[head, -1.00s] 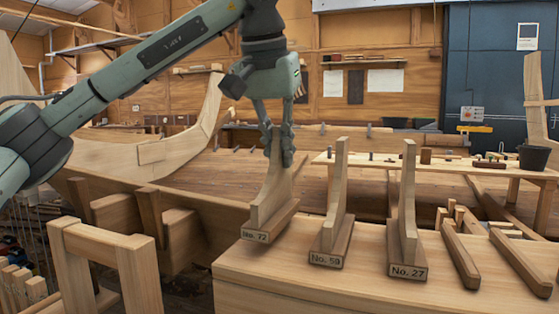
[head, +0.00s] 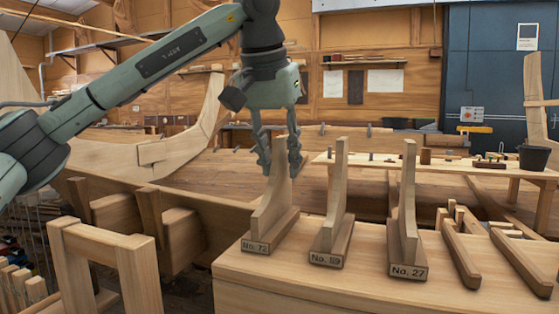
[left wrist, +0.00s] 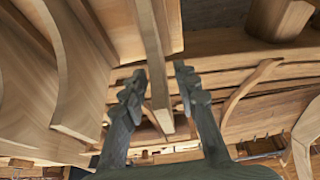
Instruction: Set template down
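The template marked No. 72 (head: 270,205) stands upright on its foot at the left end of the wooden bench top (head: 330,285). To its right stand the No. 59 template (head: 333,210) and the No. 27 template (head: 407,210). My left gripper (head: 280,158) is open, its fingers spread on both sides of the upper end of No. 72. In the left wrist view the open left gripper (left wrist: 159,85) has the template's upright (left wrist: 155,55) between its fingers, and contact is hard to judge. My right gripper is not in view.
Loose wooden pieces (head: 460,255) lie on the bench right of No. 27. A wooden frame (head: 140,270) stands at the front left. The planked hull (head: 200,235) runs behind the bench. A dark bucket (head: 534,157) stands at the far right.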

